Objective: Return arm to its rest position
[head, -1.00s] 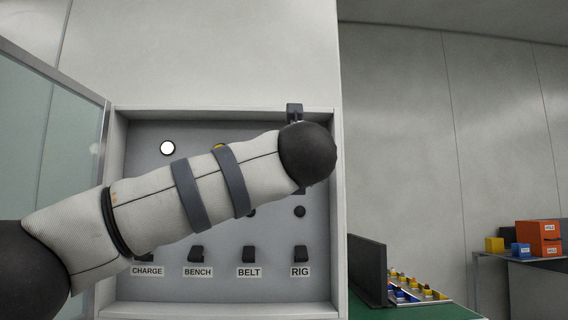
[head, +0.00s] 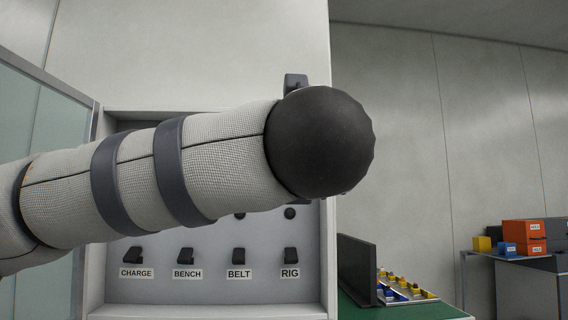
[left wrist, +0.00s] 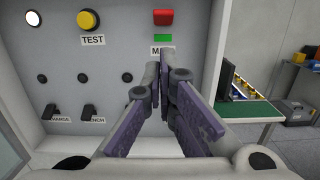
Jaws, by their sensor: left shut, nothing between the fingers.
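My left arm (head: 215,150) comes in from the left in the head view, and its dark rounded joint covers the upper part of the switch cabinet (head: 210,311). My left gripper (left wrist: 166,65) shows in the left wrist view, its purple-sided fingers shut with nothing between them, in front of the panel. Its tips overlap the label under the red switch (left wrist: 163,17) and a green patch (left wrist: 162,38). A yellow TEST button (left wrist: 88,20) and a white lamp (left wrist: 33,18) are to the left. The left gripper is hidden in the head view. My right gripper is not in view.
The cabinet's glass door (head: 40,130) stands open at the left. Toggles labelled CHARGE, BENCH, BELT and RIG (head: 291,256) line the panel's bottom. A green table (head: 400,313) with a dark upright board (head: 357,270) and small coloured parts stands right. Orange bins (head: 524,232) sit farther back.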

